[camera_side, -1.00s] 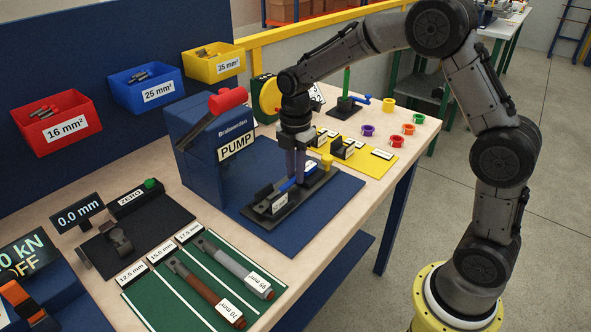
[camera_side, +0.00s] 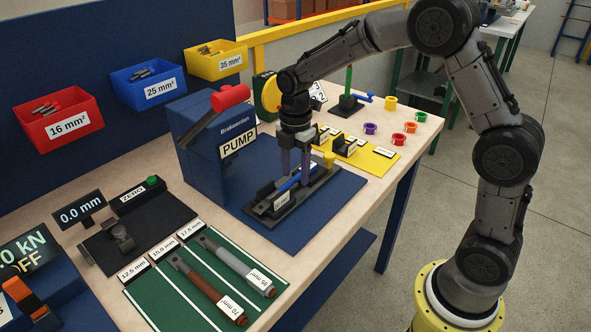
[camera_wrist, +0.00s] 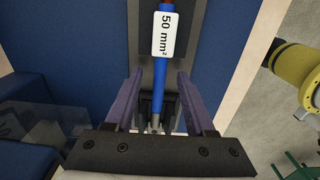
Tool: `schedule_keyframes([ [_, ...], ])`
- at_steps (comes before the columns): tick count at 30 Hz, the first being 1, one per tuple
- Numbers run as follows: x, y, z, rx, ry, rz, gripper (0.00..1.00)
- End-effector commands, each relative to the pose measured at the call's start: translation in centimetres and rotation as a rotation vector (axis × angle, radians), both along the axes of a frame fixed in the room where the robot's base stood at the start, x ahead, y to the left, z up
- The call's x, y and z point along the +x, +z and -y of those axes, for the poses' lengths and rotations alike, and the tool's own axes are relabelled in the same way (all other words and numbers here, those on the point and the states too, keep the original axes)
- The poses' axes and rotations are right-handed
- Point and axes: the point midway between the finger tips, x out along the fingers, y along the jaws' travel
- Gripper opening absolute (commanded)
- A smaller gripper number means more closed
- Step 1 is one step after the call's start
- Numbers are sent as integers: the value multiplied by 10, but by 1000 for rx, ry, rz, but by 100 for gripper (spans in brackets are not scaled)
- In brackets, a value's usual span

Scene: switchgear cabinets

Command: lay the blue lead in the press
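The blue lead (camera_side: 288,185) lies lengthwise along the black press (camera_side: 310,187), its white 50 mm² label (camera_side: 281,202) at the near end. In the wrist view the lead (camera_wrist: 164,85) runs down the middle, with its label (camera_wrist: 164,34) on the upper part and a grey metal end low in the picture. My gripper (camera_side: 295,174) is over the press. Its two fingers stand apart, one on each side of the lead, with visible gaps in the wrist view (camera_wrist: 160,78). How the lead's far end sits in the press is partly hidden by the fingers.
The blue PUMP box (camera_side: 225,140) with a red-ended lever stands left of the press. A green mat (camera_side: 180,290) holds a brown and a grey lead in front. A yellow mat (camera_side: 372,161) with black holders lies behind right, near several coloured rings (camera_side: 409,127).

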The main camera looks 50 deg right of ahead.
Motion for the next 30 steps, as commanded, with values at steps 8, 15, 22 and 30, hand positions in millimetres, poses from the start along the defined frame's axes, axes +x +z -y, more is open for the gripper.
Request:
schedule_keyframes([
  [8,-1,0,0,0,0,-3,54],
  [15,1,29,0,0,0,4,54],
  [22,1,80,0,0,0,5,54],
  [30,1,125,0,0,0,2,54],
])
